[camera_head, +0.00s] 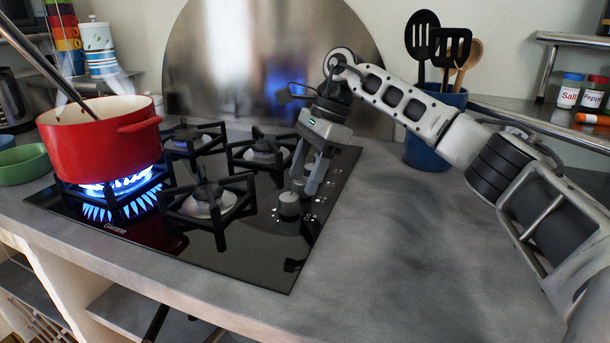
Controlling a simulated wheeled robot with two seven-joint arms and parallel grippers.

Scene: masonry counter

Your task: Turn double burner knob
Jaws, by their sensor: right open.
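The black glass cooktop (255,262) lies on the counter with its knobs along the right side. One round grey knob (289,205) stands clear at the front of the row. My right gripper (306,190) points down just behind it over the knob row, its jaws open. A knob farther back is partly hidden by its fingers, and I cannot tell whether they touch it. The front left burner (118,190) shows blue flames under a red pot (100,145). The other burners show no flame. My left gripper is out of view.
A blue utensil pot (428,150) stands behind my right arm. A shelf (545,122) with salt and pepper jars (568,92) is at the right. A green bowl (24,165) sits at the left. The counter right of the cooktop (400,250) is clear.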

